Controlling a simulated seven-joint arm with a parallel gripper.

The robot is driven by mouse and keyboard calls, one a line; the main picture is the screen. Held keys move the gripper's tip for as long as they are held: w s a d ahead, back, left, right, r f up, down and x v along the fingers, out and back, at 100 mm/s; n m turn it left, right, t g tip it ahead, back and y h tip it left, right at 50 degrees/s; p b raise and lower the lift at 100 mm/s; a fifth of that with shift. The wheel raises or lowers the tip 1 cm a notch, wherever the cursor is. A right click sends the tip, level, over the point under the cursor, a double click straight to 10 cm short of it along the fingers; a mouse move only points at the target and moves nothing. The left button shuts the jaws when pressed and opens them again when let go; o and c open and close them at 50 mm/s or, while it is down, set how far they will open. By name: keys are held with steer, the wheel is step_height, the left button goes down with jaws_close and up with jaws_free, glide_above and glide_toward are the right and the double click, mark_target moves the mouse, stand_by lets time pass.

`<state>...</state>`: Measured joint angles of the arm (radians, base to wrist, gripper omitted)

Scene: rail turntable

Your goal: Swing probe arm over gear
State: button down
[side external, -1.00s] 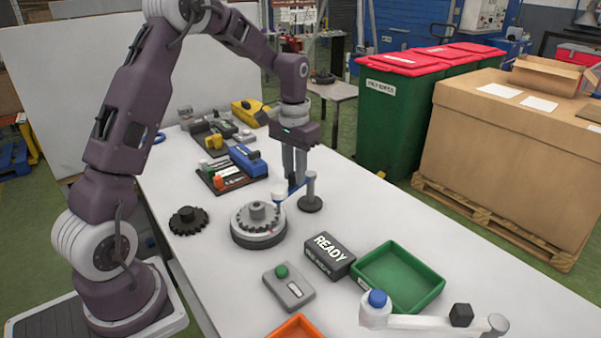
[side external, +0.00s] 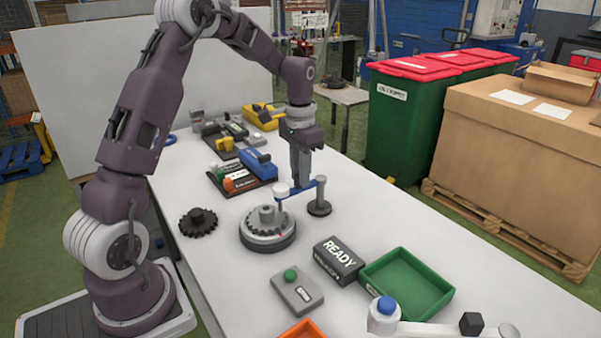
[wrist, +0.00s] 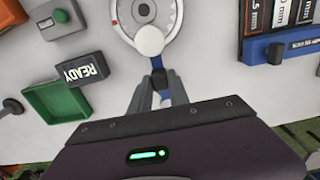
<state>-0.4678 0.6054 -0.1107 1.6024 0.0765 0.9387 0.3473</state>
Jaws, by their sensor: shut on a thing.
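The probe arm (side external: 302,188) is a blue bar with a white knob (side external: 281,190) at its free end. It pivots on a grey post (side external: 320,197) with a round base. My gripper (side external: 300,184) points down and is shut on the bar between knob and post. The grey gear (side external: 267,215) sits on the round turntable (side external: 268,238). In the wrist view my gripper (wrist: 159,78) holds the blue bar, and the white knob (wrist: 149,40) overlaps the near rim of the turntable (wrist: 126,24). The knob is to one side of the gear's centre there.
A loose black gear (side external: 198,222) lies left of the turntable. A black READY box (side external: 338,259), a green tray (side external: 408,283) and a grey button box (side external: 297,292) stand in front. A tool tray (side external: 232,182) with blue and orange items lies behind.

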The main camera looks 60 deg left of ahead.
steer(key=c, duration=1.2)
jaws_free()
steer(key=shift+c, duration=0.2)
step_height(320, 180, up, 7)
steer(key=shift+r, duration=0.1)
steer(key=s+d+r+t, duration=0.2)
steer(key=s+d+r, duration=0.7)
steer(key=s+d, duration=0.2)
steer(key=s+d+f+t, duration=0.1)
steer(key=s+d, duration=0.1)
steer(key=s, duration=0.5)
steer(key=s+d+f+t, duration=0.1)
steer(key=s+d+t, duration=0.1)
steer(key=s, duration=0.6)
steer(key=shift+d+f+t, duration=0.3)
steer(key=shift+d, duration=0.55)
